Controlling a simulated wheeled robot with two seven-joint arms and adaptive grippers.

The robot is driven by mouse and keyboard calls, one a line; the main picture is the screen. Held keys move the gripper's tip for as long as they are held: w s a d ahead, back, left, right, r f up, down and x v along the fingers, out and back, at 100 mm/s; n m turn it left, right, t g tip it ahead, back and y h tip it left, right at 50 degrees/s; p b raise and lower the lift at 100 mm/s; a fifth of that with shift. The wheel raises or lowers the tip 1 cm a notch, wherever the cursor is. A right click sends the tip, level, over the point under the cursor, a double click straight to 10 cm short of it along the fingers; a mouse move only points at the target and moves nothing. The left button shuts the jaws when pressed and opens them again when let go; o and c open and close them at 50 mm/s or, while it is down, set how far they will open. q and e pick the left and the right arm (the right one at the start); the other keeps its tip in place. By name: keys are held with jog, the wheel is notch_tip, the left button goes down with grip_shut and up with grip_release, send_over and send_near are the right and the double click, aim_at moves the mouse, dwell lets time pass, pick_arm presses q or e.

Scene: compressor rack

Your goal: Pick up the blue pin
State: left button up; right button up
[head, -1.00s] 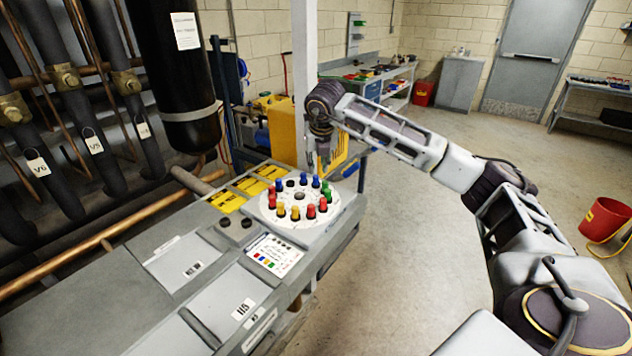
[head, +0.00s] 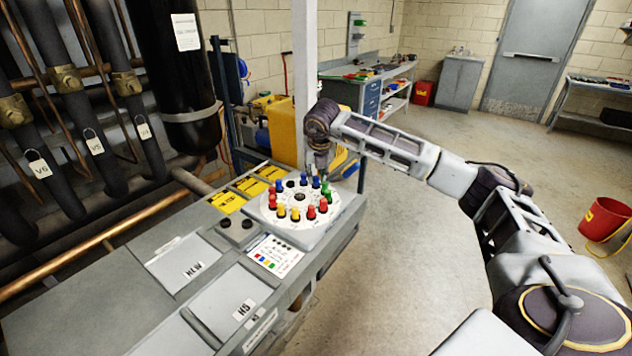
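A round white plate (head: 275,216) carries a ring of coloured pins on the grey console. Blue pins stand at its far side: one at the back left (head: 278,184), one at the back (head: 304,179) and one at the back right (head: 316,183). My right gripper (head: 321,173) points down just above and behind the back-right blue pins. Its fingers look spread apart, with nothing visibly held. Whether a fingertip touches a pin is too small to tell. My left gripper is not in view.
Red pins (head: 311,213), yellow pins (head: 295,214) and green pins (head: 326,190) stand close by in the same ring. A grey post (head: 305,70) and yellow equipment (head: 281,130) are behind the plate. Open floor lies right of the console.

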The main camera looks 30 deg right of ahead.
jog(key=shift+w+d+f, duration=0.1)
jog(key=shift+w+f, duration=0.05)
jog(key=shift+f, duration=0.3)
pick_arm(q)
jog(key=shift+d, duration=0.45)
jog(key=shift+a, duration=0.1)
pick_arm(e)
jog(key=c, duration=0.4)
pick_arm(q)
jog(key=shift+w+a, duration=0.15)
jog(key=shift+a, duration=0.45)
pick_arm(e)
jog(key=shift+c, duration=0.2)
jog(key=shift+r, duration=0.15)
